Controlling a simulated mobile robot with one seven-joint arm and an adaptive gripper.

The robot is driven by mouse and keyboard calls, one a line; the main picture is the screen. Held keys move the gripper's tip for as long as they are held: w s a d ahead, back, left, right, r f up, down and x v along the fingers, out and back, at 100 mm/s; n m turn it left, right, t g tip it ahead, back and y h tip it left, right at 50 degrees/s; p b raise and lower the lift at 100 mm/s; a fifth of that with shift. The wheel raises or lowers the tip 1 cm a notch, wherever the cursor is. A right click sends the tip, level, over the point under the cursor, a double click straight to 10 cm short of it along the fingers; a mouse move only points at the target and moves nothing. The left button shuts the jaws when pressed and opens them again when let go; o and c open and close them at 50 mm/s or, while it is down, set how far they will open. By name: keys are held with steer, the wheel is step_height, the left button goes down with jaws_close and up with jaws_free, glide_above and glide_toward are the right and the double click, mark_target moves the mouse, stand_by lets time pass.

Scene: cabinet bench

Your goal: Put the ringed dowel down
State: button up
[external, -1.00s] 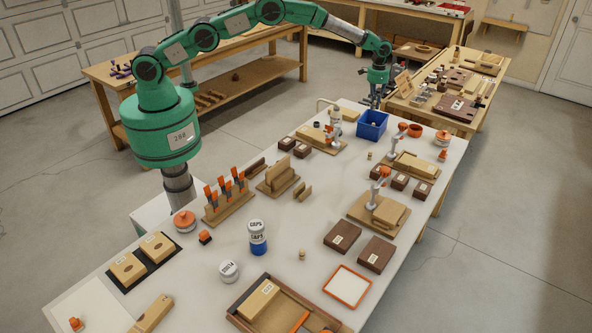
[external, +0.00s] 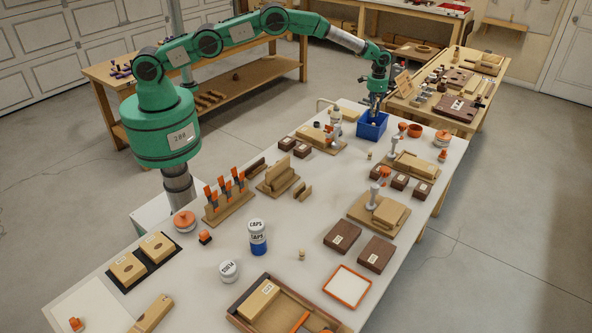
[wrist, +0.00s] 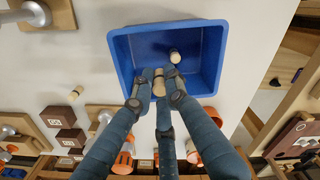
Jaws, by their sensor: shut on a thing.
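My gripper (external: 374,106) is over the blue bin (external: 370,133) at the far end of the bench. In the wrist view its fingers (wrist: 160,78) are shut on a short tan wooden dowel (wrist: 159,87), which shows between the fingertips against the bin's inside. A ring on it is too small to make out. A second short dowel (wrist: 175,57) with a dark end lies inside the blue bin (wrist: 118,45), apart from the held one. The external view does not show the held dowel clearly.
A small dowel (external: 369,155) stands on the bench near the bin, and another (external: 302,254) stands nearer the front. A clamp fixture (external: 333,130) is left of the bin and an orange cup (external: 415,130) is right of it.

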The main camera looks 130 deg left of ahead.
steer(key=shift+f, duration=3.1)
steer(key=shift+f, duration=1.85)
steer(key=shift+f+b, duration=0.2)
steer(key=shift+b, duration=0.15)
steer(key=o, duration=0.7)
steer(key=shift+r, duration=0.2)
step_height(320, 180, up, 12)
steer(key=shift+d+p, duration=0.1)
steer(key=shift+p, duration=0.3)
